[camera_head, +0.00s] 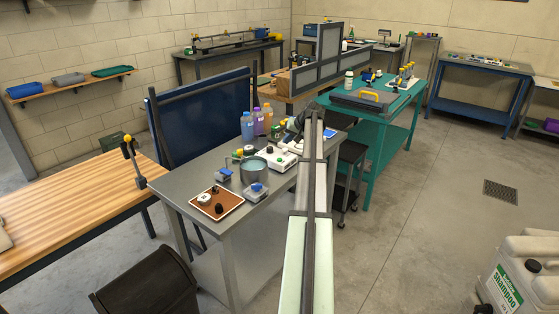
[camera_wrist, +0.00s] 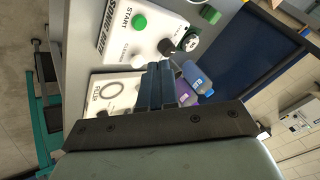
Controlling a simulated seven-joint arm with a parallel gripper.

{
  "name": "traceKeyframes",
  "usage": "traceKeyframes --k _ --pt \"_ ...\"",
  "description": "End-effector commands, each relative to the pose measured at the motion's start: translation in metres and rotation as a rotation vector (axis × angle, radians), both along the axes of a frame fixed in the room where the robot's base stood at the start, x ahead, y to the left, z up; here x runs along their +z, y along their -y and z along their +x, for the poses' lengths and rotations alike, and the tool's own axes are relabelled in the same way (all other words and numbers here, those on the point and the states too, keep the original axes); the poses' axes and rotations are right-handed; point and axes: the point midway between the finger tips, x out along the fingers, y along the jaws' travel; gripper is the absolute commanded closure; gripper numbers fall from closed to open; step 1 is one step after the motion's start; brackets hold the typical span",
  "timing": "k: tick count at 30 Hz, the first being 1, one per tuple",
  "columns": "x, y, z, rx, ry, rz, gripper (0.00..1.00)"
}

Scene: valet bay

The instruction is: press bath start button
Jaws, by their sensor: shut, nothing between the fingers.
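A white control unit (camera_wrist: 158,32) with a round green button (camera_wrist: 139,21) labelled START shows at the top of the wrist view. A black knob (camera_wrist: 165,47) sits beside it on the same unit. My gripper (camera_wrist: 162,70) is shut and empty. Its fingertips appear just below the unit in the picture, apart from the green button; their height above the bench I cannot tell. In the head view the white unit (camera_head: 276,160) sits on the grey bench, and my arm hides part of the area to its right.
A second white unit (camera_wrist: 112,88) with a ring mark lies beside the first. Blue (camera_wrist: 197,76) and purple bottles stand close to my fingers. On the grey bench (camera_head: 228,158) are a metal pot (camera_head: 254,171) and a brown tray (camera_head: 230,205). A blue panel stands behind.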

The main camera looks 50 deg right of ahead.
Motion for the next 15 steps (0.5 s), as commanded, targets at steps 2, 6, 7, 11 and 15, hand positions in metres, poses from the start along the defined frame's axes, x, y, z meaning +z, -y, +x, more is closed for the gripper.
traceKeyframes --k 2,6,7,11,15 --pt "0.008 0.011 0.019 0.046 0.045 0.016 1.0" --pt "0.018 0.001 0.032 0.142 0.121 0.02 1.0" --pt "0.019 -0.002 0.032 0.16 0.128 0.015 1.0" --pt "0.019 -0.003 0.031 0.202 0.126 -0.016 1.0" --pt "0.018 -0.003 0.031 0.214 0.125 -0.027 1.0"
